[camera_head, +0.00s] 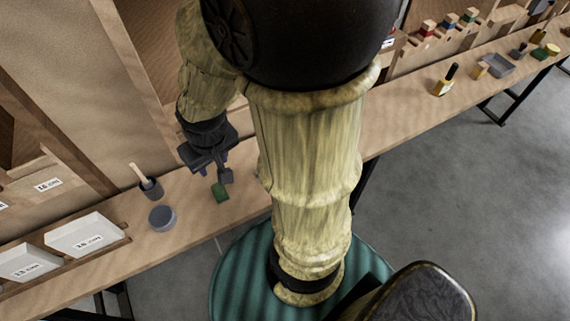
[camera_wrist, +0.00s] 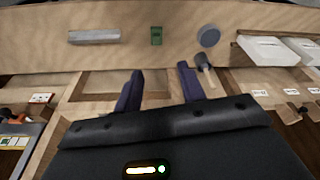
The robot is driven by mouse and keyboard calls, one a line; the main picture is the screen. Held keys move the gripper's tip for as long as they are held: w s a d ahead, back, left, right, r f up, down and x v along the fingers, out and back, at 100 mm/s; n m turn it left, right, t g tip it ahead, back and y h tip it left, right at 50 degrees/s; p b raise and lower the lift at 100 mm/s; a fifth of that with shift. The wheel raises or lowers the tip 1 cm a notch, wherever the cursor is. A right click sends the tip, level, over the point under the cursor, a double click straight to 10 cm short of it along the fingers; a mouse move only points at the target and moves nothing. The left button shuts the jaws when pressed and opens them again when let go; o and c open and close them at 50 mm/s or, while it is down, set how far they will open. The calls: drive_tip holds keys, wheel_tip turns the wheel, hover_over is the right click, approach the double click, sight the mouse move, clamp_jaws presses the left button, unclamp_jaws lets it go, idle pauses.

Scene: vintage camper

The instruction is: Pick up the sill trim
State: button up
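A long pale grey bar (camera_wrist: 95,36), which looks like the sill trim, lies flat on the wooden bench in the upper left of the wrist view. I do not see it in the head view, where my arm covers part of the bench. My gripper (camera_wrist: 160,70) is open and empty, its two dark fingers apart. In the head view my gripper (camera_head: 211,172) hangs over the bench close to a small green block (camera_head: 221,193). In the wrist view the bar is up and left of the fingers, apart from them.
The green block (camera_wrist: 156,36) lies between the bar and a round grey tin (camera_wrist: 208,37). White labelled bins (camera_head: 85,234) are at the left. Wooden racks with coloured blocks (camera_head: 447,22) stand along the far bench.

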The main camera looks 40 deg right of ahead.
drive_tip(key=w+d+f+n+g+h+b, duration=0.1)
drive_tip(key=w+f+n+g+h+b, duration=0.1)
drive_tip(key=f, duration=0.7)
drive_tip(key=w+d+f+n+g+h+b, duration=0.2)
drive_tip(key=w+f+n+h+b, duration=0.3)
drive_tip(key=f+b, duration=0.4)
drive_tip(key=w+d+f+n+g+h+b, duration=0.1)
drive_tip(key=w+f+n+h+b, duration=0.3)
drive_tip(key=f, duration=0.6)
drive_tip(key=shift+w+d+f+n+g+h+b, duration=0.1)
drive_tip(key=shift+d+n+g+h+b, duration=0.15)
drive_tip(key=shift+n+b, duration=0.45)
drive_tip(key=shift+w+d+f+n+g+h+b, duration=0.15)
drive_tip(key=shift+n+g+h+b, duration=0.2)
drive_tip(key=shift+n, duration=0.65)
drive_tip(key=shift+w+n+t+h+b, duration=0.3)
drive_tip(key=shift+w+n+h, duration=0.15)
drive_tip(key=shift+n+h, duration=0.05)
drive_tip(key=shift+r, duration=0.1)
drive_tip(key=x, duration=1.1)
drive_tip(key=shift+s+d, duration=0.1)
drive_tip(key=shift+d, duration=0.15)
